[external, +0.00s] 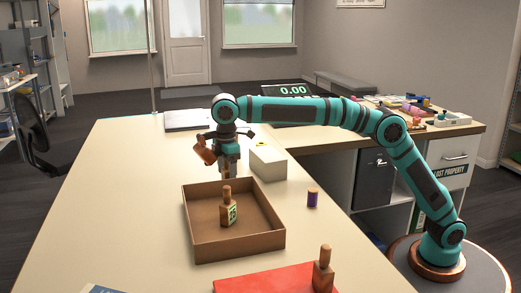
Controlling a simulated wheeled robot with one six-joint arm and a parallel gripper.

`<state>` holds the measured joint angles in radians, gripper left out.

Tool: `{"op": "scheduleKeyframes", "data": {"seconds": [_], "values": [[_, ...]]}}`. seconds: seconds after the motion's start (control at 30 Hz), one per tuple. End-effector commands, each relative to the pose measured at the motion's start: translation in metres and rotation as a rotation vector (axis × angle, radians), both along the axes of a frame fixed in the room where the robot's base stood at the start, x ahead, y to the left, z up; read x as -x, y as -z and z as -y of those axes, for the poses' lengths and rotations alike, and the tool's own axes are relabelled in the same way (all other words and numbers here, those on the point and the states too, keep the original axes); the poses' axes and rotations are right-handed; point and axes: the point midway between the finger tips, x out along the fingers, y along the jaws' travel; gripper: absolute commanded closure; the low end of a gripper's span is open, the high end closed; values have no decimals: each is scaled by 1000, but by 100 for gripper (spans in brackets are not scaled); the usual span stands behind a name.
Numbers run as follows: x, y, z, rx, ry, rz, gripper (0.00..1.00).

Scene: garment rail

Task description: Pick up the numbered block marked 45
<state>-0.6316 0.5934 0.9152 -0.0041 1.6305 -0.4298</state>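A brown wooden block with a narrow neck (228,211) stands upright in an open cardboard-brown tray (262,243). It has a pale green label with dark marks, too small to read surely. A similar wooden block (323,272) stands on a red folder at the front, with no readable number. My gripper (227,170) points down near the tray's back edge, above and behind the labelled block, apart from it. A tilted brown piece (206,151) shows at the gripper's left; I cannot tell whether it is part of the gripper or a separate thing. The fingertips are too small to judge.
A white box (267,163) stands right of my gripper. A small purple-and-tan cylinder (312,198) stands right of the tray. The red folder (262,284) lies at the front. A dark display reading 0.00 (288,91) stands behind. The table's left side is clear.

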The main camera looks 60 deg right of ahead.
Motion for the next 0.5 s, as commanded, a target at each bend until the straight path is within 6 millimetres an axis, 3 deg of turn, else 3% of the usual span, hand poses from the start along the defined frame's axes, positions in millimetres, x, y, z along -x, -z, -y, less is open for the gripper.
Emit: {"op": "scheduleKeyframes", "data": {"seconds": [0.03,0.3,0.5], "values": [[0,0,0,0,0,0,40],[0,0,0,0,0,0,88],[0,-1,0,0,0,0,88]]}}
